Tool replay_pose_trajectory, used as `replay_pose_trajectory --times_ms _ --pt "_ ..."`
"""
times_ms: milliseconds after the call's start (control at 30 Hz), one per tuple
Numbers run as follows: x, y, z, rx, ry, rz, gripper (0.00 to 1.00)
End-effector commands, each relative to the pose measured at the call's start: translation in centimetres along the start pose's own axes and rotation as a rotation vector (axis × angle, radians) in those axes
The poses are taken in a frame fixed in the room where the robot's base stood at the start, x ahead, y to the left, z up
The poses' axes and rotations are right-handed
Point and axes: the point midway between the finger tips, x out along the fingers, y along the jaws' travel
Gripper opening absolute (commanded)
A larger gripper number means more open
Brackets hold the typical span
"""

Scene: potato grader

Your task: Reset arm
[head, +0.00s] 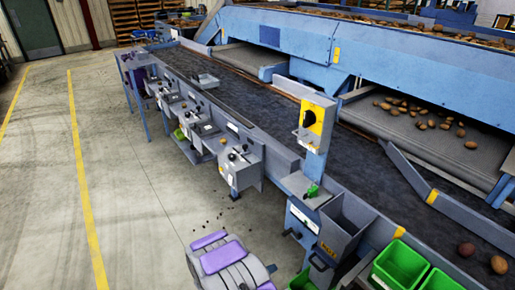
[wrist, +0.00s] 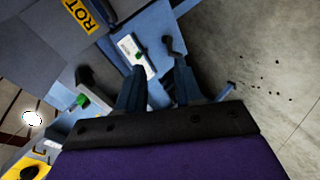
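My gripper (wrist: 157,92) shows in the wrist view as two dark blue fingers standing apart, with nothing visible between them. Behind the fingers is a blue cabinet front with a white label (wrist: 138,55) and a black handle (wrist: 173,45). In the head view, my purple and grey arm is at the bottom, left of the blue cabinet (head: 302,226) at the near end of the grader. The fingertips are hard to make out there. How far they are from the cabinet is unclear.
The dark conveyor (head: 250,100) runs along the grader, with grey control boxes (head: 240,165) on its near side. A yellow switch box (head: 312,118) stands on a post. Green crates (head: 398,264) stand at the lower right. Open concrete floor (head: 130,180) lies left, with small dark crumbs.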

Motion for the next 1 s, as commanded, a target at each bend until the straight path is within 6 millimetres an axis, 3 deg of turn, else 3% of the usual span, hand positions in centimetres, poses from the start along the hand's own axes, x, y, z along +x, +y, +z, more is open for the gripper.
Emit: replay_pose_trajectory --times_ms 100,300,500,700,867,1000 --pt "-1.8 0.2 -3.7 0.108 0.032 -0.159 0.36" --pt "-5.7 1.5 -8.9 0.25 0.077 -0.406 0.36" --pt "-10.6 4.3 -12.2 0.343 0.099 -0.634 0.36" --pt "-15.8 8.3 -13.7 0.395 0.102 -0.825 0.36" --pt "-19.9 11.8 -12.8 0.402 0.078 -0.951 0.36" --pt "-23.3 15.0 -11.0 0.392 0.042 -1.036 0.36"
